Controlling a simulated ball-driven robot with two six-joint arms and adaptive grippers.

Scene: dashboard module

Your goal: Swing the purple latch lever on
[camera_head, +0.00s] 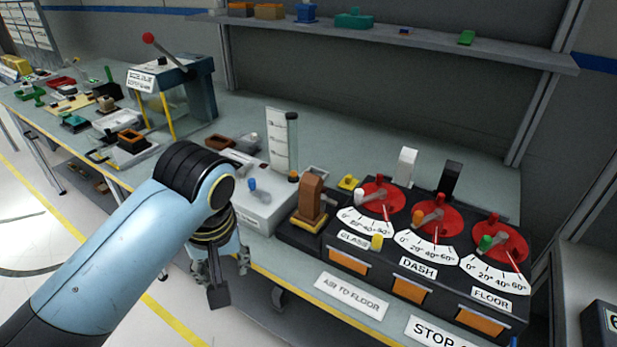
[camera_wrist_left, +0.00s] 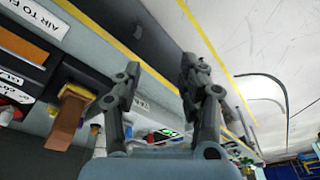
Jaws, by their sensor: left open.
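The dashboard module (camera_head: 420,262) stands on the bench at the right, with red dials (camera_head: 432,215), levers and orange front panels. A brown upright block (camera_head: 311,198) stands at its left end and also shows in the left wrist view (camera_wrist_left: 66,122). My left gripper (camera_head: 222,280) hangs off the bench's front edge, left of the module and touching nothing visible. In the left wrist view my left gripper (camera_wrist_left: 160,82) has its fingers apart with nothing between them. My right gripper is not in view.
A white box with a blue lever (camera_head: 252,186) sits left of the module. A clear tube (camera_head: 292,145) stands behind it. A red-knobbed press (camera_head: 150,38) and several small trays are farther left. A shelf (camera_head: 400,38) runs along the back wall. Open floor (camera_head: 40,220) lies in front.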

